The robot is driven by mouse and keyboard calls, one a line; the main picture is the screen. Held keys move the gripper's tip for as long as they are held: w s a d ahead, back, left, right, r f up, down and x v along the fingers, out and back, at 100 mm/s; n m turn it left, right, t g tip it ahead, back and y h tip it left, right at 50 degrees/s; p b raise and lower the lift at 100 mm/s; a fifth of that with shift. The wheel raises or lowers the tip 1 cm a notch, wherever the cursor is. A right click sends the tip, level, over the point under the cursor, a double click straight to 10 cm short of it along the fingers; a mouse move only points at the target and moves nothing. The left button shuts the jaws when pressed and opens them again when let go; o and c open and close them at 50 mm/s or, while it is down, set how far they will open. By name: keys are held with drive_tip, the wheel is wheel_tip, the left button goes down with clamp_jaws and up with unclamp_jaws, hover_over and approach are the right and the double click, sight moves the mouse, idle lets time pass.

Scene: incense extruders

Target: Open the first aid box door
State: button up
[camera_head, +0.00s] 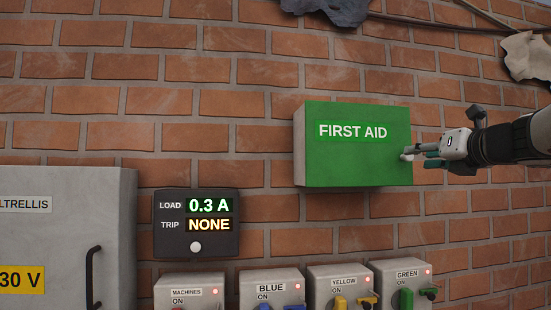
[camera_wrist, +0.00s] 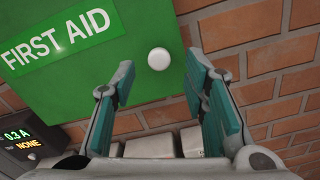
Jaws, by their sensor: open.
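The first aid box (camera_head: 355,160) hangs on the brick wall, with a green front door marked FIRST AID and pale sides. The door looks shut. It also fills the upper left of the wrist view (camera_wrist: 140,25). A round white knob (camera_wrist: 158,59) sits near the door's right edge; in the head view the knob (camera_head: 406,155) is partly hidden by my gripper. My gripper (camera_head: 415,154) comes in from the right at the door's right edge. In the wrist view my gripper (camera_wrist: 160,80) is open, its teal-padded fingers apart, with the knob between and just beyond the fingertips.
A dark load display (camera_head: 197,222) is on the wall at lower left, beside a grey cabinet (camera_head: 70,240) with a black handle. Several switch boxes (camera_head: 272,285) line the wall below. Dark and pale ragged pieces (camera_head: 527,55) hang above. The wall left of the box is clear.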

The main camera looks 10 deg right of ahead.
drive_tip(key=shift+w+a, duration=0.1)
drive_tip(key=shift+w, duration=1.85)
drive_tip(key=shift+c, duration=0.3)
clamp_jaws()
